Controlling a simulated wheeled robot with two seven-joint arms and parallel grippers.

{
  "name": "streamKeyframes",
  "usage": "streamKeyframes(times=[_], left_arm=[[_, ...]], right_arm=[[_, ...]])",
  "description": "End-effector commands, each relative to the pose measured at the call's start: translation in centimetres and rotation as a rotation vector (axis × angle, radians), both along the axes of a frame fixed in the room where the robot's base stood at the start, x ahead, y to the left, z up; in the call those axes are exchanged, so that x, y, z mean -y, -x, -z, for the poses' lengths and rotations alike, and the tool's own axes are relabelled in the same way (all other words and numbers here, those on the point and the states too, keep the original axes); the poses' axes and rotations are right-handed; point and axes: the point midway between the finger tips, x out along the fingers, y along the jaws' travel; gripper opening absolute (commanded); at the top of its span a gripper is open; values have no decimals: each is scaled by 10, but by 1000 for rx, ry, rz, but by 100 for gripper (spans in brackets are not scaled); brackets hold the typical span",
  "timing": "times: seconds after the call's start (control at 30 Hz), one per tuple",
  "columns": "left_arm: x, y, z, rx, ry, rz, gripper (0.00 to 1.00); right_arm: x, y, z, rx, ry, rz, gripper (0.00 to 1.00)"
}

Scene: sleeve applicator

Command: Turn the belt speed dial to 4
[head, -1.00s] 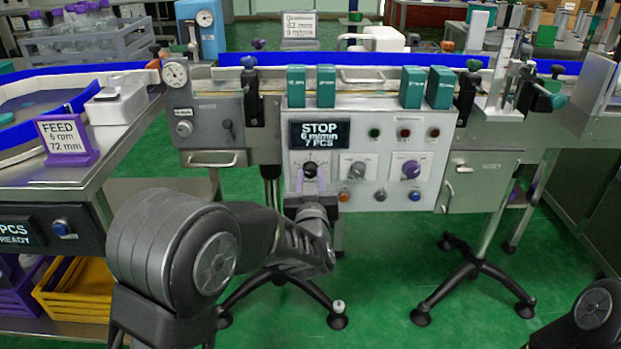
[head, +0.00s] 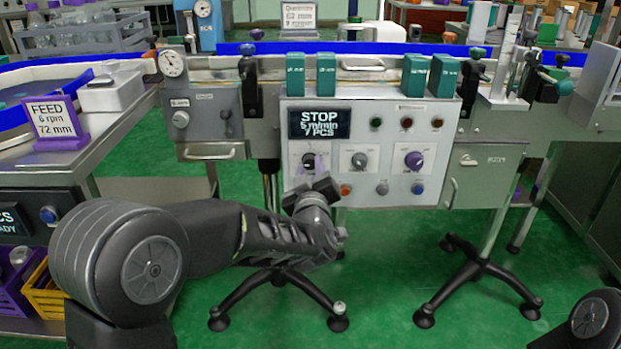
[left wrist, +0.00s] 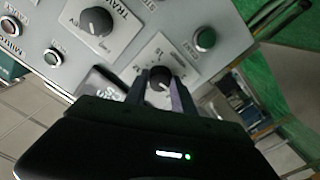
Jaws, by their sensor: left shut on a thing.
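The belt speed dial (head: 308,160) is the black knob at the left of the control panel, below the display (head: 319,124), which reads STOP, what looks like 5 m/min, and 7 PCS. My left gripper (head: 316,172) reaches it from the front and below, and its fingers partly hide it. In the left wrist view the black dial (left wrist: 160,77) with a white pointer line sits between the two fingertips of my left gripper (left wrist: 159,88), which is shut on it. Most numbers on its scale are too small to read. My right gripper is not in view.
Teal boxes (head: 415,75) stand above the panel. A FEED sign (head: 54,120) stands on the left table.

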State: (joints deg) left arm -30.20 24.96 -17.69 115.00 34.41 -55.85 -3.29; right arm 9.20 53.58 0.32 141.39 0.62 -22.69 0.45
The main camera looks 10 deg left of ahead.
Motion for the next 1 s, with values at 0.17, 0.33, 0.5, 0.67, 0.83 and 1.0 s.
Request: streamKeyframes(times=[0.17,0.33,0.5,0.67,0.83,1.0], left_arm=[[-1,0,4,34,133,-1,0],[0,0,2,57,222,0,0],[0,0,1,68,271,-2,0],[0,0,0,71,284,-2,0],[0,0,0,71,284,-2,0],[0,0,0,71,284,-2,34]], right_arm=[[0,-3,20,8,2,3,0],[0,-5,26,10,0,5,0],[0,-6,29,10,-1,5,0],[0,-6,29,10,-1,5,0],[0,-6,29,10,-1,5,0],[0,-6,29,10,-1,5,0]])
